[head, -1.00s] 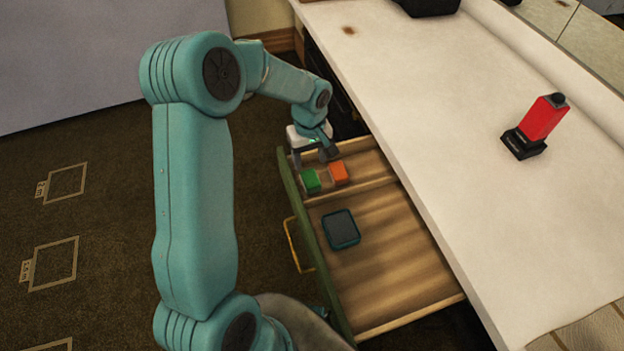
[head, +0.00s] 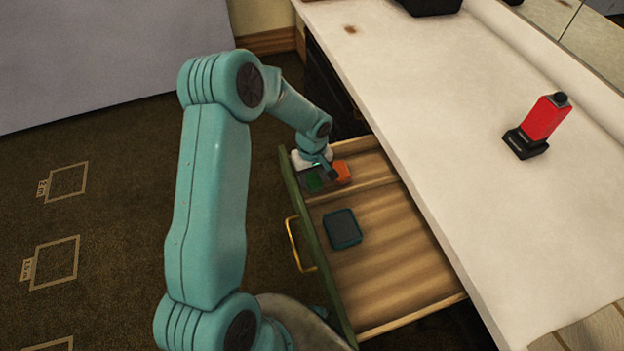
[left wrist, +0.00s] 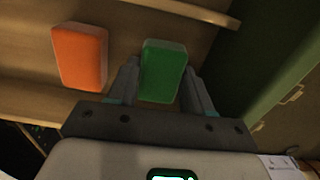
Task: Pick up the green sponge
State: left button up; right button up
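The green sponge (head: 314,181) lies in the far compartment of the open drawer (head: 390,270), partly shaded by my left gripper (head: 322,174), which is directly over it. In the left wrist view the green sponge (left wrist: 163,71) stands between the two fingers of my left gripper (left wrist: 161,66). The fingers are apart, one on each side of the sponge, with a narrow gap showing by the left finger. Contact on the right side is hard to tell. My right gripper is not in view.
An orange block (head: 343,172) lies right beside the green sponge; it also shows in the left wrist view (left wrist: 80,57). A dark teal box (head: 342,228) lies in the larger compartment. The white counter (head: 440,120) overhangs the drawer's right side and bears a red bottle-like object (head: 545,118).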

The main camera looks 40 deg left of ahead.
aim_at(312, 177)
pick_arm(q)
jog(key=shift+c, duration=0.5)
jog(key=shift+r, duration=0.1)
notch_tip(312, 177, up, 20)
jog(key=shift+f+p, duration=0.1)
jog(key=shift+p, duration=0.55)
jog(key=shift+c, duration=0.7)
